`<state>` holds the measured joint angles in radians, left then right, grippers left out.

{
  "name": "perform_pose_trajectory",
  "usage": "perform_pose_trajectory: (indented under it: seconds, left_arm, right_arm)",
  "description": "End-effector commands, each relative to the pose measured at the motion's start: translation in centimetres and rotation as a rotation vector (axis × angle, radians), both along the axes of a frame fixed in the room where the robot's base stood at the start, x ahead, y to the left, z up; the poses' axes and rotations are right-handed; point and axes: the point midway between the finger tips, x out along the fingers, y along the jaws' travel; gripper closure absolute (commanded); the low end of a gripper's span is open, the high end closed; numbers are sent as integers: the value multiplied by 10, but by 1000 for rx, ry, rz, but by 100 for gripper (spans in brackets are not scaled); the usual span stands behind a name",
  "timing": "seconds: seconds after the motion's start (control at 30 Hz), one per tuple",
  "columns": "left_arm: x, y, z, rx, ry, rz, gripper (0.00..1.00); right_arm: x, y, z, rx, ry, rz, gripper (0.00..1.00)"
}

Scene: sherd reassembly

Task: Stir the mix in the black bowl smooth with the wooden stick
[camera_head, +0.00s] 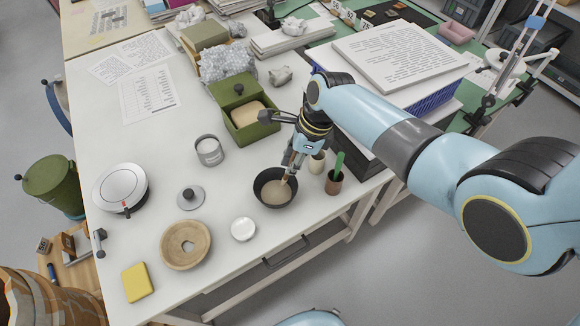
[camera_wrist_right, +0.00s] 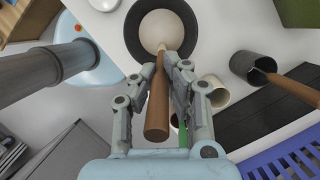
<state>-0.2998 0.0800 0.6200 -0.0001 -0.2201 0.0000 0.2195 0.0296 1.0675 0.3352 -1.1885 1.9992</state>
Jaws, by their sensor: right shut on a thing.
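The black bowl (camera_head: 260,181) stands on the white table near its front edge, with a smooth-looking beige mix (camera_head: 276,194) in it. The bowl (camera_wrist_right: 131,38) and the pale mix (camera_wrist_right: 165,27) also show at the top of the right wrist view. My right gripper (camera_head: 290,165) is over the bowl's back right side, shut on the wooden stick (camera_wrist_right: 158,105). The stick slants, its thick end towards the wrist camera and its thin end down in the bowl at the mix. How deep the tip sits cannot be told. My left gripper is not in view.
Right of the bowl stand a brown cup (camera_head: 334,187) with a green-handled tool and a cream cup (camera_head: 317,164). A white dish (camera_head: 243,229), wooden ring (camera_head: 186,258), grey tin (camera_head: 209,151) and green box (camera_head: 250,131) stand around it.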

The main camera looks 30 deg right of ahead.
Motion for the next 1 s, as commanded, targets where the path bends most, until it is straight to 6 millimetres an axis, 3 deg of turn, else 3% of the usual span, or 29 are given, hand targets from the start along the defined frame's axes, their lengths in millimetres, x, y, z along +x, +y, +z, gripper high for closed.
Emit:
perform_pose_trajectory:
  seconds: [0.23, 0.57, 1.0]
  left_arm:
    - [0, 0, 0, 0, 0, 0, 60]
    - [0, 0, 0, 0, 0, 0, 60]
    - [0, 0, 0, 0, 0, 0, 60]
  right_arm:
    - [-1, -1, 9, 0, 0, 0, 100]
    - [-1, -1, 38, 1, 1, -1, 100]
    - [-1, -1, 41, 0, 2, -1, 100]
